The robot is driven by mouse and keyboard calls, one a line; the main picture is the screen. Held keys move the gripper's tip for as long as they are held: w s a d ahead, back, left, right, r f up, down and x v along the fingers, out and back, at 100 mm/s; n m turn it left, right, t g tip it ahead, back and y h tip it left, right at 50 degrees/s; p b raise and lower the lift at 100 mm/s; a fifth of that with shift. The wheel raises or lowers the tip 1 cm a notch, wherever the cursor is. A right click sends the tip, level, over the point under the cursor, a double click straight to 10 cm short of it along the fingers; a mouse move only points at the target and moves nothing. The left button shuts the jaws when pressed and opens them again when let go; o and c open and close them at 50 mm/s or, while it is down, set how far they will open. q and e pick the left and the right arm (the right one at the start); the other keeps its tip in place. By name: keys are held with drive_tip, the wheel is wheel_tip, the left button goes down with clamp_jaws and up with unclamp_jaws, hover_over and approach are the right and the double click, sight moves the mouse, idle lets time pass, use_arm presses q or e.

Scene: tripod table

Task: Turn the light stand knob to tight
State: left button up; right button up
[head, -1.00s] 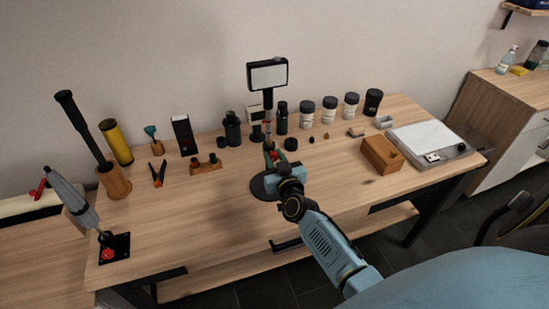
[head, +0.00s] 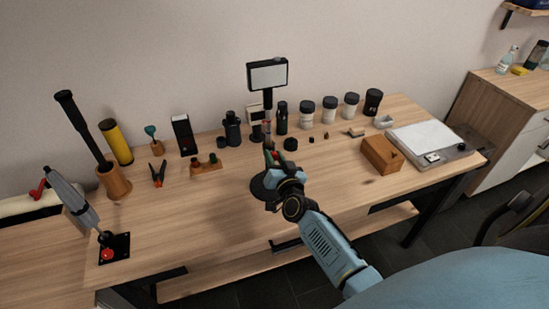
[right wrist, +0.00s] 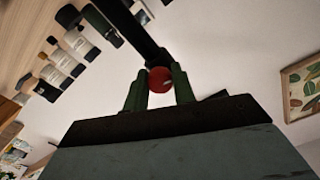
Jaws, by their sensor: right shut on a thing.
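The light stand has a rectangular white light panel (head: 267,75) on a dark upright pole and a round dark base (head: 262,187) on the wooden table. My right gripper (head: 272,158) is at the lower part of the pole. In the right wrist view, the red knob (right wrist: 159,80) sits between the green fingers of my right gripper (right wrist: 160,84), which is shut on it, beside the dark pole (right wrist: 135,28). In the head view the gripper and wrist largely hide the knob. My left gripper is not in view.
Several dark-lidded jars (head: 329,114) stand behind and to the right of the stand. A wooden box (head: 381,155) and a white-topped scale (head: 425,140) are at right. A small wooden rack (head: 205,168) and orange-handled pliers (head: 158,174) lie left.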

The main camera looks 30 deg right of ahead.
drive_tip(key=m, duration=0.6)
drive_tip(key=shift+m+b, duration=0.3)
drive_tip(key=shift+b, duration=0.1)
drive_tip(key=m+b, duration=0.1)
drive_tip(key=m, duration=0.5)
drive_tip(key=shift+m, duration=0.5)
drive_tip(key=o, duration=1)
drive_tip(key=shift+s, duration=0.1)
drive_tip(key=v, duration=1.3)
